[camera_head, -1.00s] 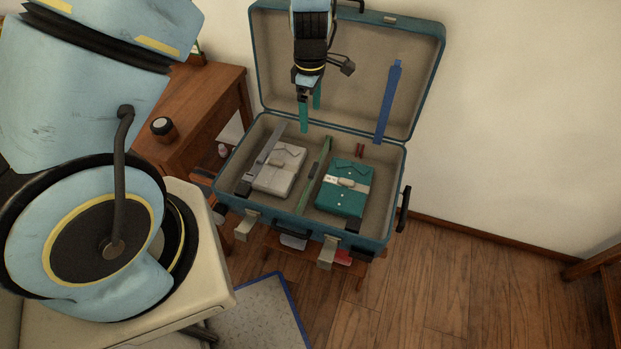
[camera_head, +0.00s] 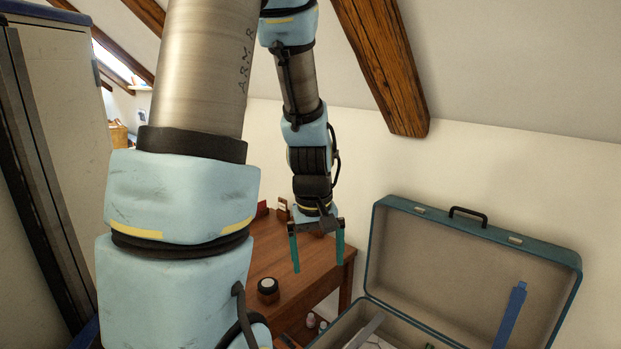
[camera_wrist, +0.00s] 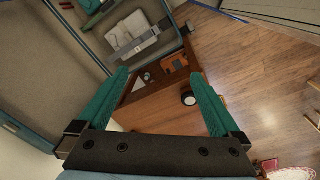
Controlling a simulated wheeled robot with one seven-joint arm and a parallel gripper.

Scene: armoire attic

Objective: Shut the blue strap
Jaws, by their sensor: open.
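The blue strap (camera_head: 510,316) stands upright against the lining of the raised lid of the teal suitcase (camera_head: 372,245), at the lid's right side in the head view. Its lower end is cut off by the frame edge. My gripper (camera_head: 318,262) is open and empty, with its teal fingers pointing down above the wooden desk, left of the suitcase and well away from the strap. In the wrist view the open fingers (camera_wrist: 163,105) frame the desk. The suitcase interior shows there at upper left, with a grey folded shirt (camera_wrist: 132,32); I cannot make out the blue strap there.
The wooden desk (camera_head: 290,262) stands left of the suitcase, with a dark jar (camera_head: 268,287) on it. A wooden beam (camera_head: 385,65) slopes down from the ceiling. Open wooden floor (camera_wrist: 240,50) shows in the wrist view.

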